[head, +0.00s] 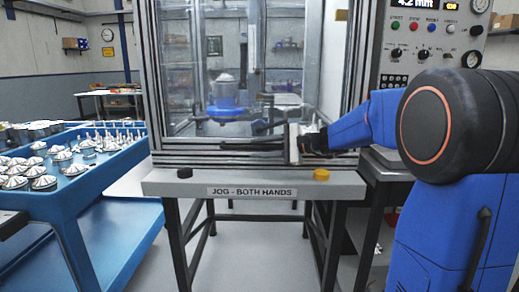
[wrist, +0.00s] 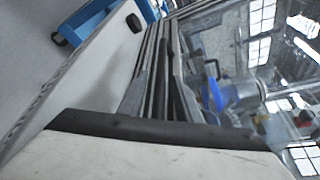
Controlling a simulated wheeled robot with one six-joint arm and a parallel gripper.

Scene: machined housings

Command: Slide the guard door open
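The guard door is a clear pane (head: 285,60) in a grey metal frame on the front of the machine enclosure (head: 153,75). Reflections hide whether it is fully closed. A vertical grey bar (head: 253,45) shows in the pane's upper middle; I cannot tell whether it is a handle. My gripper (head: 255,140) is low at the front of the enclosure, reaching in from the right, with dark parts pointing left. Its finger gap is unclear. In the wrist view the pane (wrist: 225,45) fills the right side, beside dark rails (wrist: 150,65). I see nothing held.
Below the enclosure is a grey ledge labelled "JOG - BOTH HANDS" (head: 225,191), with a black button (head: 184,173) and a yellow button (head: 321,174). A blue cart (head: 95,190) with several metal parts stands left. A control panel (head: 425,45) is at right. A blue fixture (head: 228,108) sits inside.

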